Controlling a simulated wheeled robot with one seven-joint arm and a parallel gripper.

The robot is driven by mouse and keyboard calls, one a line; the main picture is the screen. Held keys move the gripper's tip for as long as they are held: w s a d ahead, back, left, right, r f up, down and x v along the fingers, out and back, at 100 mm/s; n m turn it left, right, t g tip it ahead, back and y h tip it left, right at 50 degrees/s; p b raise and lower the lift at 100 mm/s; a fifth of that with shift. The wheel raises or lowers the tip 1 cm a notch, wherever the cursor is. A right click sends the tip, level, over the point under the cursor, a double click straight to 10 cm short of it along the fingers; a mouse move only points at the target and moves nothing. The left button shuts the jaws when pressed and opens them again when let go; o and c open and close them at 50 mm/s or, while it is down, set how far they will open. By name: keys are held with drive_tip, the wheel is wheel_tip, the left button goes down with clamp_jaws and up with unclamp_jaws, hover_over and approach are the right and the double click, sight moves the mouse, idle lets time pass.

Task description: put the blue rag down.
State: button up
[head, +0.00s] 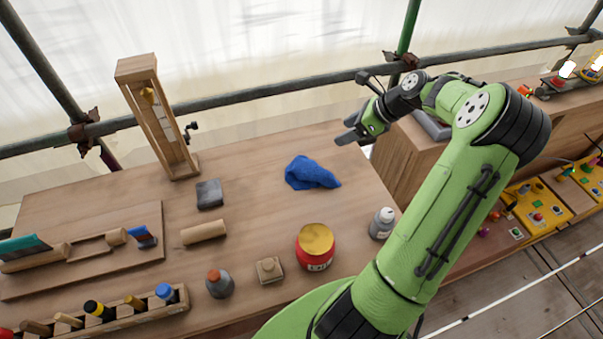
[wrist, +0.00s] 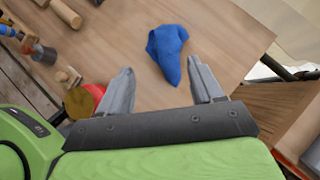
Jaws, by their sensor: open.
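The blue rag (head: 312,173) lies crumpled on the wooden workbench (head: 255,160), toward its right side. My gripper (head: 352,130) is above and to the right of the rag in the head view, near the bench's right edge. In the wrist view the rag (wrist: 167,50) lies on the bench beyond the fingertips, apart from them. My gripper (wrist: 160,78) shows there with its two grey fingers spread and nothing between them.
A red jar with a yellow lid (head: 315,246) and a grey bottle (head: 382,223) stand in front of the rag. A dark grey block (head: 209,194) and a wooden cylinder (head: 203,232) lie to its left. A wooden frame (head: 158,115) stands at the back. Bench around the rag is clear.

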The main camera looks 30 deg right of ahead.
drive_tip(key=s+a+r+n+g+h, duration=0.2)
drive_tip(key=a+r+n, duration=0.2)
drive_tip(key=a+n, duration=0.45)
drive_tip(key=s+a+r+n+g+h, duration=0.15)
drive_tip(key=a+r+n, duration=0.35)
drive_tip(key=a, duration=0.6)
drive_tip(key=s+a+r+n+t, duration=0.1)
drive_tip(key=s+a+n, duration=0.3)
drive_tip(key=s+n, duration=0.4)
drive_tip(key=s+a+r+n+t, duration=0.1)
drive_tip(key=s+a+n, duration=0.3)
drive_tip(key=s+n, duration=0.4)
drive_tip(key=shift+s+a+r+h, duration=0.15)
drive_tip(key=shift+s+a+h, duration=0.15)
drive_tip(key=shift+h, duration=0.15)
drive_tip(key=shift+a, duration=0.1)
